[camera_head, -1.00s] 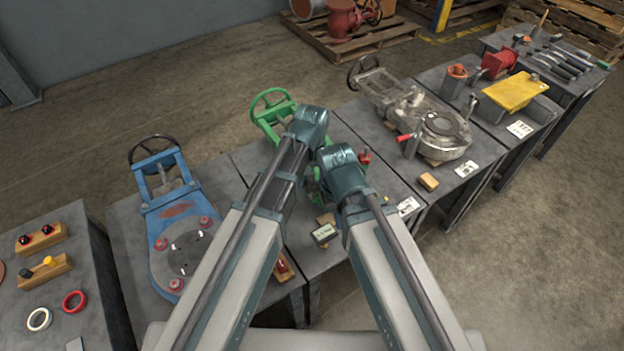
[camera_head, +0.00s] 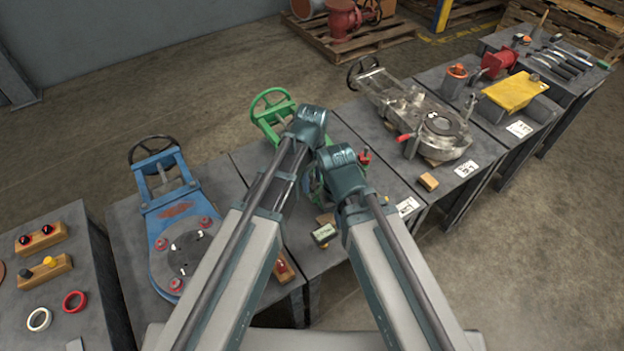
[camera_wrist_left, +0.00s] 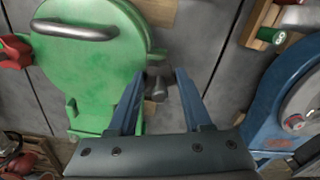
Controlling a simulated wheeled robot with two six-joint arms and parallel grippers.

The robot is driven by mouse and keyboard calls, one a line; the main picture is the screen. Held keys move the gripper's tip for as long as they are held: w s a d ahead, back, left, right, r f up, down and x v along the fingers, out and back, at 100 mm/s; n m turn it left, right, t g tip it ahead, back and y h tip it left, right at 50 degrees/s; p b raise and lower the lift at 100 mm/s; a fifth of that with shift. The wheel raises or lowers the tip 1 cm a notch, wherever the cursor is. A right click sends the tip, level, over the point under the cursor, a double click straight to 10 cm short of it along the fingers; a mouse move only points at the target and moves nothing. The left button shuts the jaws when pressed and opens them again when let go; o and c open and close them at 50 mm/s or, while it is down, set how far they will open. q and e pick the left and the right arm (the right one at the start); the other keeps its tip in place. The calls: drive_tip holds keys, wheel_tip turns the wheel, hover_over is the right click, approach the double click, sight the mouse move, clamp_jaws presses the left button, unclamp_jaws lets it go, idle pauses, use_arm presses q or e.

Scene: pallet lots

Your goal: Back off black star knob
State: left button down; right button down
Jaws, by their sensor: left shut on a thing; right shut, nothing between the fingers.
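My left gripper (camera_wrist_left: 162,76) shows in the left wrist view, its two blue fingers on either side of a small dark knob (camera_wrist_left: 159,89) at the edge of a green valve body (camera_wrist_left: 95,80). It is shut on this knob, whose star shape is not clear at this angle. In the head view the green valve (camera_head: 272,113) stands on the middle table, partly behind my arms. My left wrist (camera_head: 309,122) hides the knob and left fingertips there. My right gripper (camera_head: 342,170) is lower and to the right, shut and empty, its fingertips hidden behind its wrist.
A blue valve (camera_head: 175,215) stands left of my arms. A grey metal valve (camera_head: 425,125) stands to the right. A small gauge box (camera_head: 324,233) and a wooden block (camera_head: 428,181) lie near the tables' front edges. Gaps separate the tables.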

use_arm(q)
drive_tip(key=n, duration=0.5)
drive_tip(key=shift+n, duration=0.3)
idle(0.5)
drive_tip(key=shift+c, duration=1.6)
unclamp_jaws()
drive_tip(key=shift+r, duration=0.1)
wheel_tip(320, 180, up, 14)
drive_tip(key=p, duration=1.3)
drive_tip(key=shift+f+p, duration=0.2)
drive_tip(key=shift+p, duration=0.2)
drive_tip(key=shift+a, duration=0.1)
